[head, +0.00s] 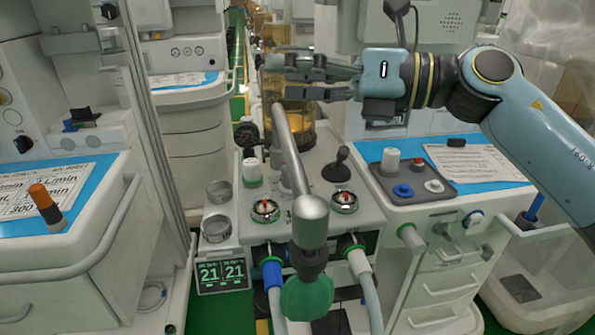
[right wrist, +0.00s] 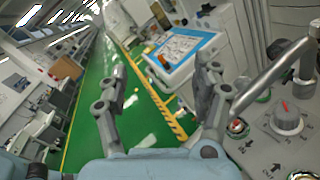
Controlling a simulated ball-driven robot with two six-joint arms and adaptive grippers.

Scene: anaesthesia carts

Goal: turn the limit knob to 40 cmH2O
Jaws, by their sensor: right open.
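The limit knob (right wrist: 287,117) appears to be the grey round knob with a red pointer at the right of the right wrist view. It stands on a pale panel with printed arrows; its scale is too small to read. In the head view it is largely hidden behind a slanting metal tube (head: 290,150), and I cannot make out its setting. My right gripper (head: 268,72) is open and empty, level, reaching left in front of the amber canister above the panel. In the right wrist view the gripper's fingers (right wrist: 165,82) are spread, with the knob outside them to the right. My left gripper is not in view.
A green bag (head: 307,298) hangs from the tube's near end. Two round valves with red marks (head: 265,210) (head: 344,202) and a black-topped stalk (head: 338,164) stand on the panel. A display (head: 222,273) reads 21 and 21. Carts stand on both sides.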

